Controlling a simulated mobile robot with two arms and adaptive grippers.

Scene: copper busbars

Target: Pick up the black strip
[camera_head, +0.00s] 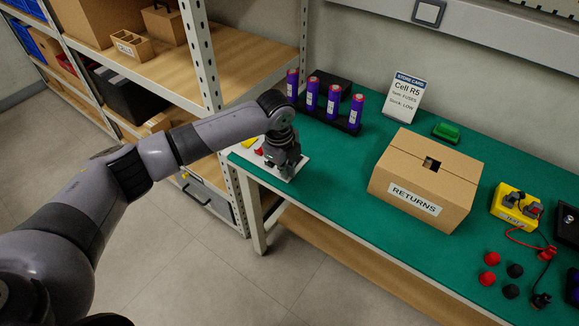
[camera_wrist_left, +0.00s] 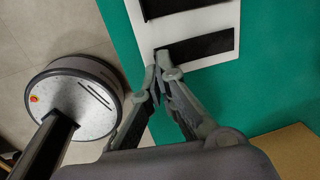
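In the left wrist view, a black strip (camera_wrist_left: 208,45) lies across a white board (camera_wrist_left: 222,18). Another black strip (camera_wrist_left: 165,7) lies on the same board at the top edge of the picture. My left gripper (camera_wrist_left: 162,74) has its fingertips close together at the left end of the nearer strip. Whether they grip that end cannot be made out. In the head view, my left gripper (camera_head: 284,165) is over the white board (camera_head: 264,160) at the table's left end and hides most of it. My right gripper is not in view.
On the green table (camera_head: 330,180), a rack of purple cells (camera_head: 333,101) stands behind my left gripper. The RETURNS box (camera_head: 425,180) stands to the right. A yellow tester (camera_head: 515,205) and red and black caps lie farther right. Metal shelving (camera_head: 207,55) rises at the left.

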